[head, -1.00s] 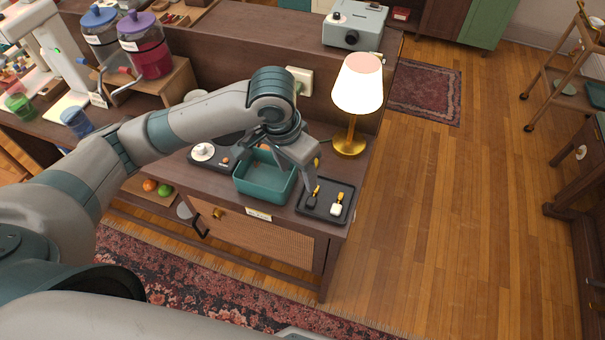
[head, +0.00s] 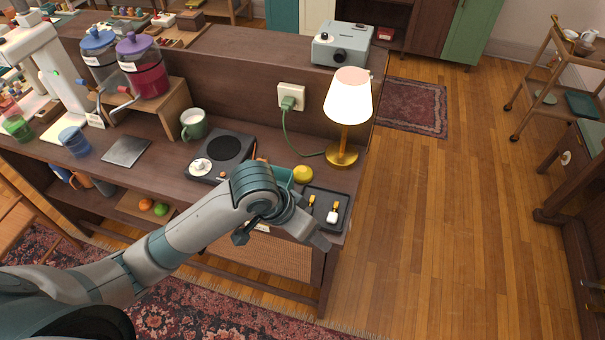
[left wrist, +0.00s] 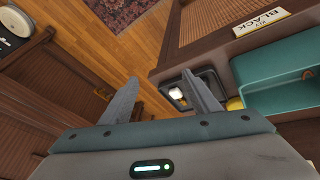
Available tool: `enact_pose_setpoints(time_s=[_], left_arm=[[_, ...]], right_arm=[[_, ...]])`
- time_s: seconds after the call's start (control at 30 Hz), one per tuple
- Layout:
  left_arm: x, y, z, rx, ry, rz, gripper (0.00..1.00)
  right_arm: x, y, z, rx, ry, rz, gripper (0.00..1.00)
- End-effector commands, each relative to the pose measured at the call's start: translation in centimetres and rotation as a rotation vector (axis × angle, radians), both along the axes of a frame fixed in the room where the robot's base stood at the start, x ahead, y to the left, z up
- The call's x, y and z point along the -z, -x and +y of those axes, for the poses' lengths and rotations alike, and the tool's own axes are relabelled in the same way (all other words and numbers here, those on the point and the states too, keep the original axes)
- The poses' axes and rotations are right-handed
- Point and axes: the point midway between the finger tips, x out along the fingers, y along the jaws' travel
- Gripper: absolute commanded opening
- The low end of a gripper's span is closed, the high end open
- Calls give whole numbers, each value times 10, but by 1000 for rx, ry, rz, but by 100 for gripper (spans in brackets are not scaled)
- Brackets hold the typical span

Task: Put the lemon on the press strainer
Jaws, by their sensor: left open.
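The yellow lemon (head: 303,174) sits on the counter beside the teal bin, behind the black tray, in the head view. A sliver of yellow, likely the lemon (left wrist: 235,103), shows at the edge of the teal bin in the left wrist view. My left gripper (head: 283,238) is open and empty at the counter's front edge, on the near side of the lemon and apart from it. Its two spread fingers also show in the left wrist view (left wrist: 160,76). I cannot make out a press strainer in either view. My right gripper is not in view.
The teal bin (left wrist: 283,60) is mostly hidden by my arm in the head view. A lamp (head: 348,105) stands behind the lemon. A hot plate (head: 232,148) and a green mug (head: 194,125) are to the left.

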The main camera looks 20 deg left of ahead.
Motion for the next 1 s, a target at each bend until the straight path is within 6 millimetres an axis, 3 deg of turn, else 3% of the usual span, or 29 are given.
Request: enact_pose_setpoints(time_s=[0.27, 0.83, 1.0], left_arm=[[37, 37, 8, -94, 52, -44, 56], [112, 119, 90, -296, -113, -41, 56], [154, 145, 115, -329, -187, -7, 56]], right_arm=[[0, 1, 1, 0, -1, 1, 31], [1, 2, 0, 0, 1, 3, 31], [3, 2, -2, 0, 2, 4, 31]])
